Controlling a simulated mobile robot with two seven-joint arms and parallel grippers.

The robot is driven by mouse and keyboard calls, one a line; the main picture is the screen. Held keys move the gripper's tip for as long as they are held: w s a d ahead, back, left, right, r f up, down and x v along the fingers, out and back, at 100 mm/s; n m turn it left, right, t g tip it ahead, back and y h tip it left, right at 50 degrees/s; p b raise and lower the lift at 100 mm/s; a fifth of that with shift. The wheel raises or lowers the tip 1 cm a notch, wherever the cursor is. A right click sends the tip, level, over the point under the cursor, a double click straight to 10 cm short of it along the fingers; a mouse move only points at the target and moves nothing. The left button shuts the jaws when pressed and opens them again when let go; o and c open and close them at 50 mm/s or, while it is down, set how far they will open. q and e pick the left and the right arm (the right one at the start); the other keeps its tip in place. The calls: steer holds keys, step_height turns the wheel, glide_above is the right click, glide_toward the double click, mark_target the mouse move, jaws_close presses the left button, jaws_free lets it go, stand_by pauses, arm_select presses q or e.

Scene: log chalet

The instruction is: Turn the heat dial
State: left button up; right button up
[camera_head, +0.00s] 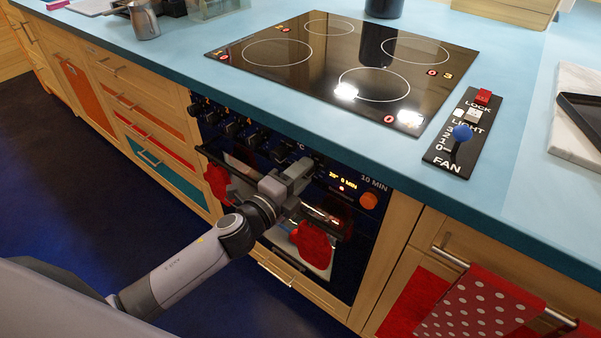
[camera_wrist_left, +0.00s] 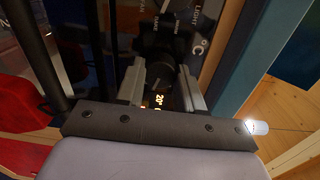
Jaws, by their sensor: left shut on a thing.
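The oven's control panel holds a row of black dials (camera_head: 230,125) and a lit display (camera_head: 343,180) reading "20°". My left gripper (camera_head: 299,174) is at the panel, just left of the display, and hides the heat dial in the head view. In the left wrist view the dark heat dial (camera_wrist_left: 160,78) sits between the two fingers of my left gripper (camera_wrist_left: 162,88), near a "°C" mark. The fingers are shut on it. The dial's exact pointer setting cannot be made out. My right gripper is not in view.
Red oven mitts (camera_head: 312,245) hang at the oven door handle below the panel. An orange knob (camera_head: 368,201) is right of the display. The blue countertop (camera_head: 300,120) overhangs the panel, with a black cooktop (camera_head: 345,60) and a switch plate (camera_head: 458,135).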

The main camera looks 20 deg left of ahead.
arm_select(q)
steer(key=shift+m, duration=1.1)
steer(key=o, duration=1)
steer(key=shift+o, duration=0.2)
steer(key=shift+s, duration=0.1)
steer(key=v, duration=0.7)
steer(key=shift+f, duration=0.1)
